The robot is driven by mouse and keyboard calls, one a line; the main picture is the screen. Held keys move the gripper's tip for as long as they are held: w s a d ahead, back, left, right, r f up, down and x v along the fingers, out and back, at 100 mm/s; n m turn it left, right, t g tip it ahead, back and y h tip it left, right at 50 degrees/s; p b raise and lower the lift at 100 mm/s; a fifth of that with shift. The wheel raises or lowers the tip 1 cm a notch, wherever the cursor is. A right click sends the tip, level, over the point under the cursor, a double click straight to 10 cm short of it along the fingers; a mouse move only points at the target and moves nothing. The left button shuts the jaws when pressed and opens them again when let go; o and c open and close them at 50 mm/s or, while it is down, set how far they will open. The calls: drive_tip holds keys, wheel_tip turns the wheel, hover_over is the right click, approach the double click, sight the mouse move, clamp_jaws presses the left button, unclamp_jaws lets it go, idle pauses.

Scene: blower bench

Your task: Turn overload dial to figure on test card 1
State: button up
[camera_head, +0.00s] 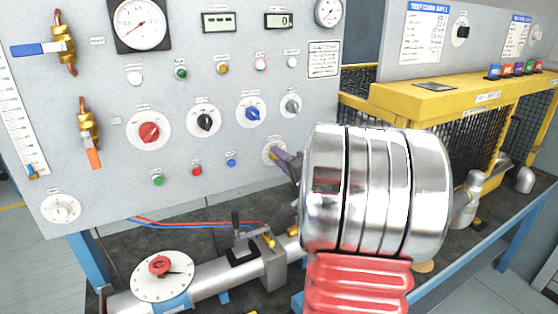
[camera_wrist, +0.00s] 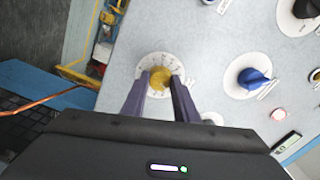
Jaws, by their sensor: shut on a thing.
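A yellow dial knob (camera_wrist: 160,76) sits on a round white scale on the grey panel in the wrist view. My gripper (camera_wrist: 159,84) has one dark finger on each side of this knob and is shut on it. In the head view the white dial plate (camera_head: 270,148) shows beside my gripper (camera_head: 281,157), whose fingers reach the panel; my arm hides part of this. The dial's name and the knob's exact setting cannot be read. Test card 1 (camera_head: 424,31) hangs on the grey board at the upper right; its figures are too small to read.
A blue knob (camera_head: 252,112), a black knob (camera_head: 205,122) and a red knob (camera_head: 149,132) are on the panel left of my gripper. Small push buttons (camera_head: 197,171) lie below them. A yellow guard frame (camera_head: 430,93) stands to the right. A steel pipe (camera_head: 215,277) runs below.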

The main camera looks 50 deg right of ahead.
drive_tip(key=shift+a+f, duration=0.15)
drive_tip(key=shift+f, duration=0.25)
drive_tip(key=o, duration=0.8)
drive_tip(key=shift+o, duration=1.3)
drive_tip(key=shift+r, duration=0.25)
drive_tip(key=v, duration=1.3)
drive_tip(key=shift+s, duration=0.35)
